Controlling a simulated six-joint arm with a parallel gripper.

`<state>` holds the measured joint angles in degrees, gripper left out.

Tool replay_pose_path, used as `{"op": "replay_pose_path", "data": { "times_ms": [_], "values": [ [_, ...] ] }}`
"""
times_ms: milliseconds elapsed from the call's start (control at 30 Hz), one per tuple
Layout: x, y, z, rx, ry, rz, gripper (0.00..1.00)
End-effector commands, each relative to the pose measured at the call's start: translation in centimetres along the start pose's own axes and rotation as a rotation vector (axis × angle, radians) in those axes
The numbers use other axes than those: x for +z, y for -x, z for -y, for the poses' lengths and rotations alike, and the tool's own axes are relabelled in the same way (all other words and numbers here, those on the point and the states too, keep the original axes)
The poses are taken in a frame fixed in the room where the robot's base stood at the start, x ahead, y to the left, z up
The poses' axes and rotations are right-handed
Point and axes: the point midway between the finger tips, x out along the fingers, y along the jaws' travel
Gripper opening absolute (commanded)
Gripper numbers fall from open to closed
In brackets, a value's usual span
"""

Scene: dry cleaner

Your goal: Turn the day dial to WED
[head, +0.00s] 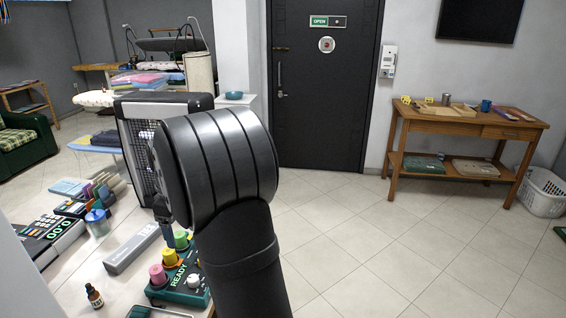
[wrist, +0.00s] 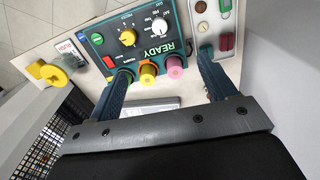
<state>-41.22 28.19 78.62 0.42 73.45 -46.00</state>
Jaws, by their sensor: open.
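The dark green READY panel (wrist: 180,47) lies on the counter. In the wrist view, a white dial (wrist: 159,25) with small labels around it, some like day names, sits on its upper part. I cannot read where its pointer stands. A yellow dial (wrist: 128,37) sits to its left. In the head view the panel (head: 181,288) is partly behind my arm, with a white knob (head: 194,281) at its right. My gripper (wrist: 165,82) is open and empty, its fingers spread across the panel's near edge, apart from the white dial. In the head view my arm mostly hides it.
A box with red and green buttons (wrist: 226,42) stands right. A yellow object (wrist: 46,73) stands left.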

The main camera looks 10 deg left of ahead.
Motion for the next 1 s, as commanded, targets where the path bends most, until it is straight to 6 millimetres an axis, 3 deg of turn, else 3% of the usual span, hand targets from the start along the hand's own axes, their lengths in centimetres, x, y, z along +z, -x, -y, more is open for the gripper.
{"op": "replay_pose_path", "data": {
  "times_ms": [33,100,367,1000],
  "values": [
    [0.2,-0.7,-0.2,-0.011,-0.049,0.001,0.67],
    [0.3,-1.2,-0.4,-0.021,-0.109,0.001,0.53],
    [0.3,-3.4,-0.5,-0.028,-0.146,0.002,0.53],
    [0.3,-16.5,-0.1,-0.028,-0.145,0.002,0.53]
  ]
}}
